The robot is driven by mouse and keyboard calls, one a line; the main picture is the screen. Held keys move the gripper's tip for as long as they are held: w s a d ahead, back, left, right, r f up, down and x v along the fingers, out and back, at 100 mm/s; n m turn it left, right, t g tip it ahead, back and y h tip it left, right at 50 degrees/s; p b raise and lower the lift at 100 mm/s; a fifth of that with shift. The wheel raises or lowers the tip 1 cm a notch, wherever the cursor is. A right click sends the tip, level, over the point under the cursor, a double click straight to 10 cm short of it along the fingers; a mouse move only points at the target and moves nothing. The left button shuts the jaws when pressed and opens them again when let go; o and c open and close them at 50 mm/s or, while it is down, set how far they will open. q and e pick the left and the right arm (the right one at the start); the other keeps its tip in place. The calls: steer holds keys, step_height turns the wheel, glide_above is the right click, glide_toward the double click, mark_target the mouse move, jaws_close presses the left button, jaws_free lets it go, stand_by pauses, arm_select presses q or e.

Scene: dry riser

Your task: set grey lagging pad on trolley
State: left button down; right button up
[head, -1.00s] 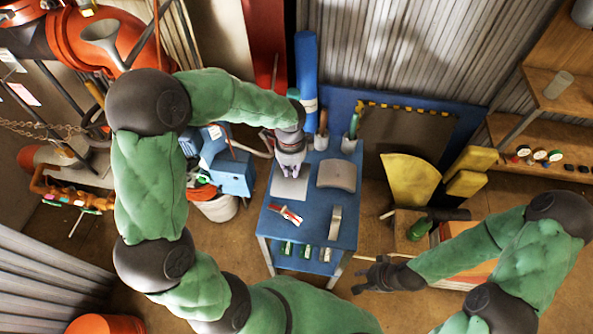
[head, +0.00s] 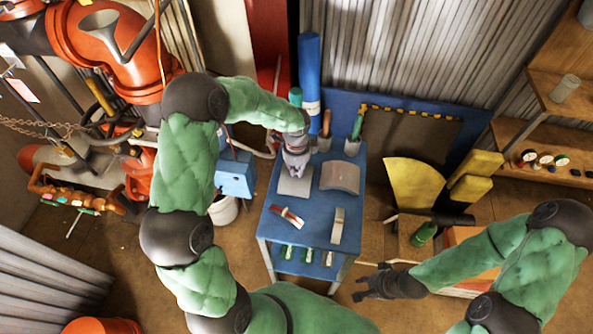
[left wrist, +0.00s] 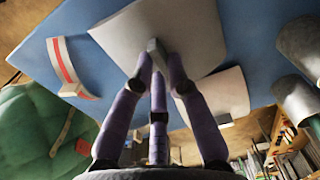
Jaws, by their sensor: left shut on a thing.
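A flat, light grey pad (head: 294,187) is over the blue trolley's top (head: 268,222), at its back left. My left gripper (head: 297,164) points down above the pad. In the left wrist view its fingers (left wrist: 157,62) close on a small grey tab on the pad (left wrist: 190,25). I cannot tell whether the pad rests on the trolley or hangs just above it. My right gripper (head: 362,284) is empty with fingers spread, right of the trolley.
A red and white item (head: 288,217) and a pale strip (head: 338,226) lie on the trolley's front half. Holders with tools (head: 352,143) stand at its back edge. A blue roll (head: 309,75) stands behind. A yellow curved piece (head: 412,185) is at right.

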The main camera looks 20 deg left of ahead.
mark_target(296, 175)
arm_select(q)
steer(key=c, duration=1.2)
jaws_free()
steer(key=shift+s+f, duration=0.1)
steer(key=shift+f, duration=0.1)
steer(key=shift+r, duration=0.15)
step_height(296, 175, up, 12)
steer(key=p, duration=0.3)
